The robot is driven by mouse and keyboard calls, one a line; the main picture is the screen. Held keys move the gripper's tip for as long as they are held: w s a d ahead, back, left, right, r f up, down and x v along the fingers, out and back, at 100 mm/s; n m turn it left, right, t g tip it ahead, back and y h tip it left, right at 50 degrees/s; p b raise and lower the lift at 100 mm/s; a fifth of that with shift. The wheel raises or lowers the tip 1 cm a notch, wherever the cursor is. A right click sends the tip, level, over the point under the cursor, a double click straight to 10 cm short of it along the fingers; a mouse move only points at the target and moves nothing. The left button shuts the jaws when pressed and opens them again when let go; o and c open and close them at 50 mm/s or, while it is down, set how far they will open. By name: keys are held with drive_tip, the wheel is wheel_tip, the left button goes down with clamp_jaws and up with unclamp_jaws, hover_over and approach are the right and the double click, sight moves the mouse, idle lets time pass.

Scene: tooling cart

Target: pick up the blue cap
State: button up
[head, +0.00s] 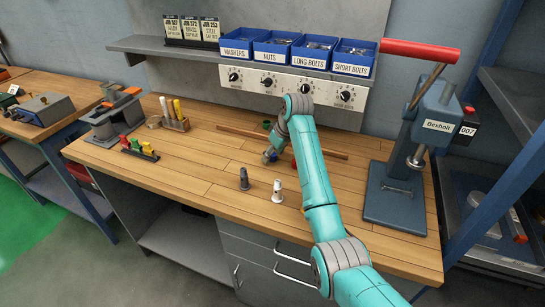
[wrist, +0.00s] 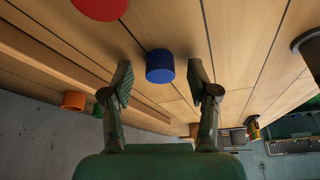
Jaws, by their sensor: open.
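The blue cap (wrist: 160,66) is a short round piece standing on the wooden bench top. In the wrist view it lies between and a little beyond the fingertips of my gripper (wrist: 159,76), with a gap on each side. The gripper is open and holds nothing. In the head view my gripper (head: 271,153) is low over the middle of the bench, and it largely hides the cap there.
A red cap (wrist: 100,8) stands close by in the wrist view, and an orange one (wrist: 73,100) is farther off. A dark peg (head: 244,179) and a white peg (head: 277,191) stand in front of my gripper. The press (head: 405,175) stands at right.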

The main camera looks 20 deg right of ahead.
drive_tip(key=c, duration=0.9)
